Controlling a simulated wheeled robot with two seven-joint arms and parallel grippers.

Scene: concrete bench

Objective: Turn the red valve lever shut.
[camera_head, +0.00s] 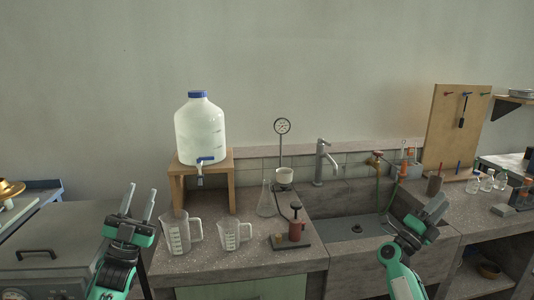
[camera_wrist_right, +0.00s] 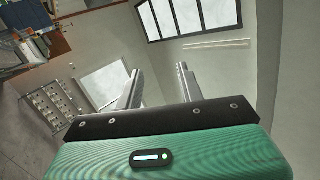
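A small brass-coloured tap with a reddish top (camera_head: 375,156) is at the back of the sink, with a green hose hanging below it. It is the likeliest red valve lever, but it is too small to tell how the lever is turned. My right gripper (camera_head: 426,213) is open and empty over the right side of the sink, in front of and to the right of that tap. The right wrist view shows its two fingers (camera_wrist_right: 158,85) apart with nothing between them. My left gripper (camera_head: 139,203) is open and empty at the left, beside the measuring jugs.
A large jug (camera_head: 201,130) with a blue-handled spigot stands on a wooden stand (camera_head: 220,190). Measuring jugs (camera_head: 179,235), a flask (camera_head: 266,200) and a red-brown pump (camera_head: 297,229) stand left of the sink (camera_head: 345,251). A grey faucet (camera_head: 321,160) stands behind it.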

